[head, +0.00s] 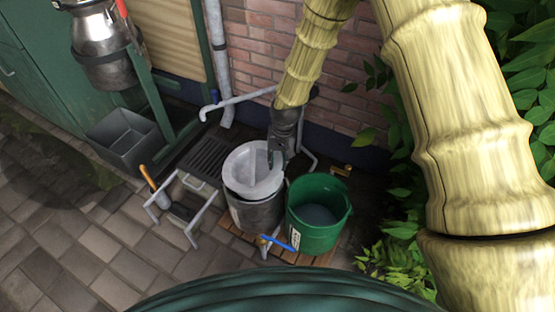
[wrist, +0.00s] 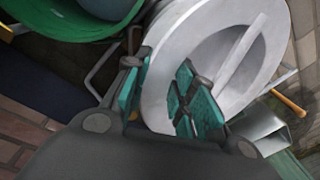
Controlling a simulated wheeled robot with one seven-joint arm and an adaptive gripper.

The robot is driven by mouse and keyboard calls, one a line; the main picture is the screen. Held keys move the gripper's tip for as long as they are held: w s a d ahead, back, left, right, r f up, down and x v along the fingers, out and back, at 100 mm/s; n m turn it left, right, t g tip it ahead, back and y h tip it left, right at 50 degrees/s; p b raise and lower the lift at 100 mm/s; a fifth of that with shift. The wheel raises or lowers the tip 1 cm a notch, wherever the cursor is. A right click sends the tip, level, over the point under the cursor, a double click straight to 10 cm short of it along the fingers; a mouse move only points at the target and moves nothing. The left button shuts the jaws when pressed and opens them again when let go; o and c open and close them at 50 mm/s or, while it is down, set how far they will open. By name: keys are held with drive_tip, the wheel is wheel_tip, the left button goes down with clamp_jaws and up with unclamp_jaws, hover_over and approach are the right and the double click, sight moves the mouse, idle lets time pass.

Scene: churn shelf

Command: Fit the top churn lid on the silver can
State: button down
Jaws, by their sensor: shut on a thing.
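The lid (head: 240,175) is a pale grey round dish with a raised rim and a straight bar across it. It is above the mouth of the silver can (head: 258,214), covering most of it, and looks tilted. I cannot tell whether they touch. My gripper (head: 277,150) is at the lid's upper right edge in the head view. In the wrist view the lid (wrist: 185,40) fills the upper middle, and its rim runs between the teal finger pads of my gripper (wrist: 158,95), which is shut on it. The can's mouth is hidden.
A green bucket (head: 318,236) stands close to the can's right, on a wooden slatted base (head: 234,246). Another metal churn (head: 103,40) is at upper left. A grey trough (head: 125,140), pipes and a brick wall (head: 262,45) are behind. Paving (head: 110,245) at left is clear.

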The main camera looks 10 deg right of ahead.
drive_tip(key=shift+d+f+y+p, duration=0.1)
drive_tip(key=shift+y+p, duration=0.8)
drive_tip(key=shift+y, duration=0.6)
